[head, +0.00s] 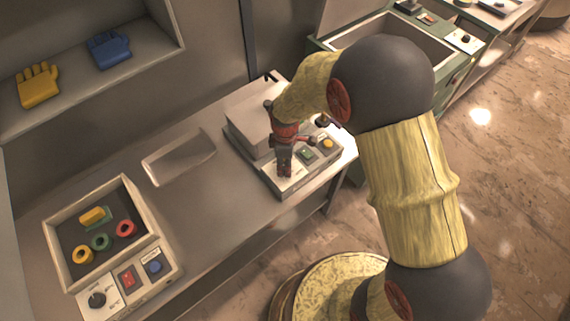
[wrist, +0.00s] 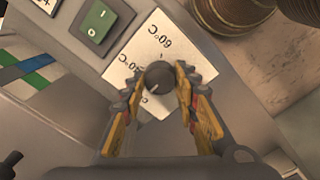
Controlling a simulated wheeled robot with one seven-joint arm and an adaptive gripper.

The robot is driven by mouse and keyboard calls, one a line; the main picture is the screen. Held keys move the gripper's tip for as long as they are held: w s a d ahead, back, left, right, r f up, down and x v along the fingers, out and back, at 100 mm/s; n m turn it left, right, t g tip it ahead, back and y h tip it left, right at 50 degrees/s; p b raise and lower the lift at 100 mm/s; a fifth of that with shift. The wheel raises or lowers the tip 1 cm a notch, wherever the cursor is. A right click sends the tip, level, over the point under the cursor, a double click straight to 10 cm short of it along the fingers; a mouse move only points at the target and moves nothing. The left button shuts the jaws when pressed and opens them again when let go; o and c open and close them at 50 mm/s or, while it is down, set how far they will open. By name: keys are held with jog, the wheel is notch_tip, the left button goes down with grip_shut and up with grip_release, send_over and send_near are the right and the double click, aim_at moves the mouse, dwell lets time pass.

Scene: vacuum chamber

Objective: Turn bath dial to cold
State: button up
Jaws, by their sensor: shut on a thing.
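The dial (wrist: 159,76) is a small dark round knob on a white label plate (wrist: 165,49) of a grey device (wrist: 78,42). The plate reads 60°C, upside down in the wrist view. A second temperature mark lies lower left, partly hidden by a finger. The knob's pale pointer line is towards its lower-left side. My gripper (wrist: 155,90) is shut on the dial, one finger on each side. In the head view my gripper (head: 284,172) points down at the front panel of the grey device (head: 250,153); its fingers hide the knob there.
The panel also carries a green switch (head: 306,155) and a yellow button (head: 328,143). Left on the bench (head: 195,205), a box (head: 50,244) holds coloured rings and has its own black dial (head: 97,299). A clear tray (head: 178,160) lies between.

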jog(key=o, duration=1.1)
jog(key=shift+o, duration=0.3)
jog(key=shift+r, duration=0.1)
notch_tip(320, 180, up, 12)
